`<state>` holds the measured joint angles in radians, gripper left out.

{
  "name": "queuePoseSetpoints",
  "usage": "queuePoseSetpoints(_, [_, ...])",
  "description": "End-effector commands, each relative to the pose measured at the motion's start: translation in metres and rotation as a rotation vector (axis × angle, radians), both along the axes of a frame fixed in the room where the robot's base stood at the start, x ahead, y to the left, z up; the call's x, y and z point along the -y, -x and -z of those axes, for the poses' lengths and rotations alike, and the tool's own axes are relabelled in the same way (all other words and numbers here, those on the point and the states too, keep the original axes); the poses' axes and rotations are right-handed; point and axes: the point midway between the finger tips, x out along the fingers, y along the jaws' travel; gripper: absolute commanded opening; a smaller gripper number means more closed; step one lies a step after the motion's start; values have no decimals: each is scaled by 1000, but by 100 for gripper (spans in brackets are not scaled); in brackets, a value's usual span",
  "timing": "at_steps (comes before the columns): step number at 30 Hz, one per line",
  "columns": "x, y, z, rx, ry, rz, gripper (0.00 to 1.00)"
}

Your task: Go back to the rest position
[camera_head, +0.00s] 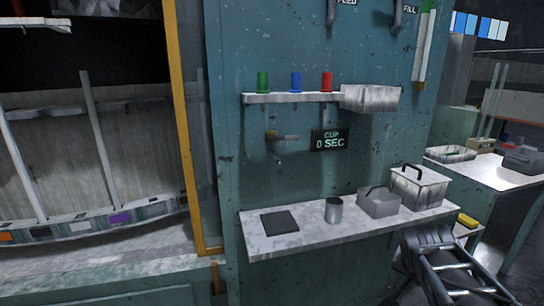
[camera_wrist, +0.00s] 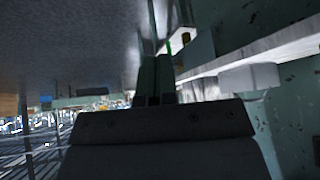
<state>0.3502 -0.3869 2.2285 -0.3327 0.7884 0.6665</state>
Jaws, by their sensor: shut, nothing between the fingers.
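My gripper (camera_wrist: 156,80) shows in the wrist view as two dark fingers pressed close together, with nothing between them. It is near a pale shelf edge (camera_wrist: 240,48) and a light box (camera_wrist: 250,77) at the right of that view. In the head view my dark arm reaches in at the lower right, beside the right end of the lower shelf (camera_head: 300,238). I cannot make out the fingertips there.
Green (camera_head: 263,82), blue (camera_head: 296,82) and red (camera_head: 326,82) cups stand on the upper shelf beside a metal box (camera_head: 370,97). The lower shelf holds a dark pad (camera_head: 279,222), metal cup (camera_head: 334,210), open bin (camera_head: 379,204) and handled box (camera_head: 420,188). A side table (camera_head: 500,175) stands right.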

Motion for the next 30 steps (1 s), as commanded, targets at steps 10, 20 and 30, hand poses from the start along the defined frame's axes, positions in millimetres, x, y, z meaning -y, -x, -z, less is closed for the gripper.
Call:
queuePoseSetpoints(10, [-106,30,-86,-179,-57,-516,0])
queuePoseSetpoints(20, [-153,58,-110,-256,-82,-809,0])
queuePoseSetpoints(30, [-158,62,-109,-264,-84,-846,0])
